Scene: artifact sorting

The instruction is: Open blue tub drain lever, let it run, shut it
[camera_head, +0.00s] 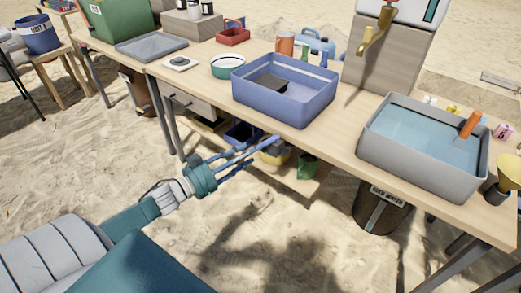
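The blue tub (272,107) stands on the wooden table near its front edge. A dark flat block shows inside it at the left; I cannot make out a drain lever on the tub. My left gripper (263,146) reaches in from the lower left, in front of the table and below the tub's level. Its thin blue fingers are spread apart with nothing seen between them, and it looks apart from the tub. My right gripper is not in view.
A grey tub (410,158) of water with an orange handle stands to the right. A brass tap (374,42) is behind. A bin (383,209) and shelf items sit under the table. A white-and-teal bowl (228,67) is left of the blue tub. Open sand lies in front.

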